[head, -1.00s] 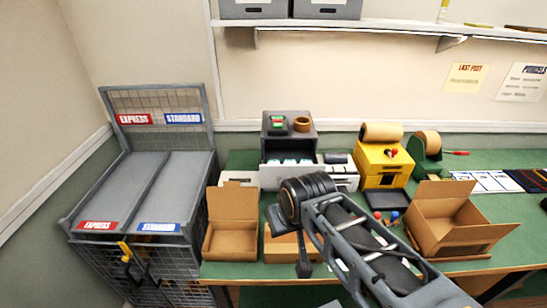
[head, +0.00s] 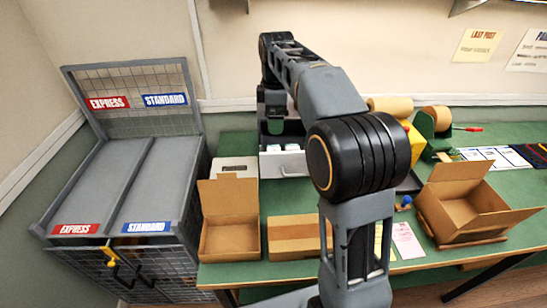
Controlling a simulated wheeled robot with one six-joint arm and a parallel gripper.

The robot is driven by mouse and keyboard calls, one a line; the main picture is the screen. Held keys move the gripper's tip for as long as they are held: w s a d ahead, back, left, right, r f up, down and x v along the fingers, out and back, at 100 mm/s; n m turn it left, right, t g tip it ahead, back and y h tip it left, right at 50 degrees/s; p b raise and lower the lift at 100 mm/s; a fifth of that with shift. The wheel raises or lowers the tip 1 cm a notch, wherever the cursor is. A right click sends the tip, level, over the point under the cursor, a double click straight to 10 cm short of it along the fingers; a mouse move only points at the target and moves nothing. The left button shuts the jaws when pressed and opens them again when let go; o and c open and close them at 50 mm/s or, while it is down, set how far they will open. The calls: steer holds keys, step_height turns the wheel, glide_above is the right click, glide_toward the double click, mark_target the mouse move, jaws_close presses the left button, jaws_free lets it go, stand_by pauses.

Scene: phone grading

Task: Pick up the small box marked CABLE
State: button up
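An open white drawer (head: 283,164) juts from the dark grey cabinet (head: 264,122) at the back of the bench. Small white boxes with green marks (head: 277,150) lie in it. Their print is too small to read, so I cannot tell which is marked CABLE. My arm rises in the foreground and reaches back toward the cabinet. Its far end is above and in front of the cabinet top. My gripper's fingers cannot be made out there, nor whether they hold anything. My arm hides the right part of the drawer.
Open cardboard boxes stand on the green bench at left (head: 230,238) and right (head: 468,205). A closed carton (head: 298,238) lies between them. The caged bin (head: 118,185) with EXPRESS and STANDARD lids is at the left. A yellow machine (head: 416,142) is partly hidden behind my arm.

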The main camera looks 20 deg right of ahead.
steer(key=shift+n, duration=0.6)
steer(key=f, duration=0.3)
steer(key=w+f, duration=0.1)
steer(key=f, duration=0.4)
steer(key=shift+w+f, duration=0.15)
steer(key=shift+f, duration=0.25)
steer(key=shift+a+f+p, duration=0.2)
steer(key=shift+f+p, duration=0.1)
steer(key=shift+f, duration=1.1)
steer(key=shift+a+f+p, duration=0.15)
steer(key=shift+f+p, duration=0.1)
steer(key=shift+f, duration=1.15)
steer(key=shift+c, duration=0.5)
steer(key=c, duration=0.8)
steer(key=shift+c, duration=0.2)
